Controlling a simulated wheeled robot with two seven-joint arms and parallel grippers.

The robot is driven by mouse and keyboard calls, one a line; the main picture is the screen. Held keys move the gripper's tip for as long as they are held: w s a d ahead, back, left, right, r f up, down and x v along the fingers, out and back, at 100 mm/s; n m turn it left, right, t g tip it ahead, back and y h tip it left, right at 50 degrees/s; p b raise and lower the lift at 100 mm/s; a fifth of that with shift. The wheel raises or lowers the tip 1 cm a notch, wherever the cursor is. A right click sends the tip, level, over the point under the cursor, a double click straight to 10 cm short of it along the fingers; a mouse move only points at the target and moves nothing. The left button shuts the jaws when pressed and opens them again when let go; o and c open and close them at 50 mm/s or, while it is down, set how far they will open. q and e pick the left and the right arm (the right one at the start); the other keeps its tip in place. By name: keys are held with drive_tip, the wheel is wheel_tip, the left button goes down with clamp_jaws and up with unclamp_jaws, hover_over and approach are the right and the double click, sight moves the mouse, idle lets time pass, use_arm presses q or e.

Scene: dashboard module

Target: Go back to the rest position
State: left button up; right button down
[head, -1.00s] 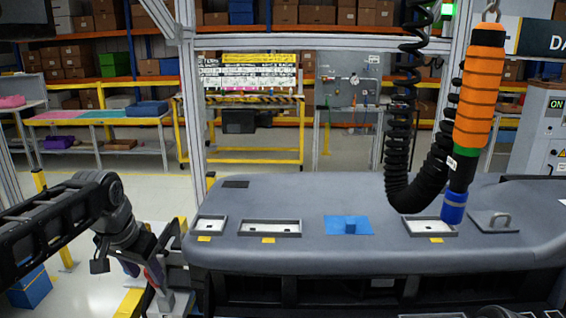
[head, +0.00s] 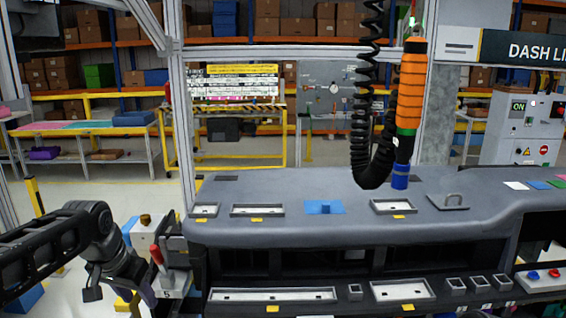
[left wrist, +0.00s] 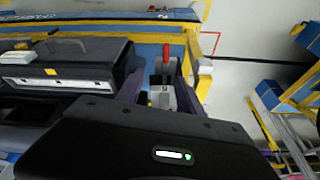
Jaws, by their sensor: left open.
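My left arm comes in from the left in the head view and bends down at the wrist. My left gripper (head: 148,288) hangs low, left of the dashboard module (head: 330,235), near a red-handled thing (head: 156,254) on a grey block marked 5 (head: 172,285). In the left wrist view the fingers (left wrist: 161,88) are spread apart. The red handle (left wrist: 165,50) shows beyond the gap between them; I see nothing held. How far the fingertips are from it I cannot tell. My right gripper is in neither current view.
The dashboard carries shallow trays (head: 258,210) and a blue pad (head: 324,207). An orange hanging tool (head: 411,85) on a black coiled hose stands above its right part. A front ledge (head: 340,309) holds more trays. Open floor (head: 85,190) lies behind my left arm.

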use_arm(q)
drive_tip(key=s+d+f+g+h, duration=0.1)
drive_tip(key=d+f, duration=0.4)
drive_tip(key=f, duration=0.3)
drive_tip(key=s+d+f+h, duration=0.1)
drive_tip(key=s+d+f, duration=0.1)
drive_tip(key=d+f, duration=0.5)
drive_tip(key=s+d+f+g+h, duration=0.1)
drive_tip(key=d+f, duration=0.2)
drive_tip(key=f, duration=0.7)
drive_tip(key=s+d+f+n, duration=0.2)
drive_tip(key=s+d+f, duration=0.2)
drive_tip(key=s+f, duration=0.5)
drive_tip(key=s+d+f+n+g, duration=0.1)
drive_tip(key=s+d+f, duration=0.3)
drive_tip(key=s+f, duration=0.4)
drive_tip(key=s, duration=0.6)
drive_tip(key=shift+s+f+n+h, duration=0.25)
drive_tip(key=shift+f+n+h, duration=0.05)
drive_tip(key=shift+f+n, duration=0.1)
